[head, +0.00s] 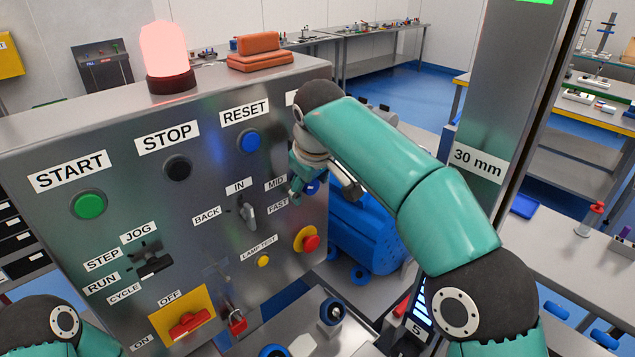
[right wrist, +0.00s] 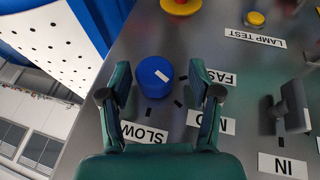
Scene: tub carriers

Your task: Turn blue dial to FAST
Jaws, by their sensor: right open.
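The blue dial (head: 312,187) is on the right side of the grey control panel (head: 100,240), partly hidden by my right gripper (head: 322,190) in the head view. In the right wrist view the blue dial (right wrist: 153,84) shows whole, with a short white mark on its face slanting to the lower right. The FAST label (right wrist: 220,77) is right of it, MID (right wrist: 211,122) lower right, SLOW (right wrist: 144,133) below. My right gripper (right wrist: 160,70) is open, its fingers on either side of the dial; contact cannot be told. My left gripper is out of view.
A lit red beacon (head: 166,55) stands on top.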

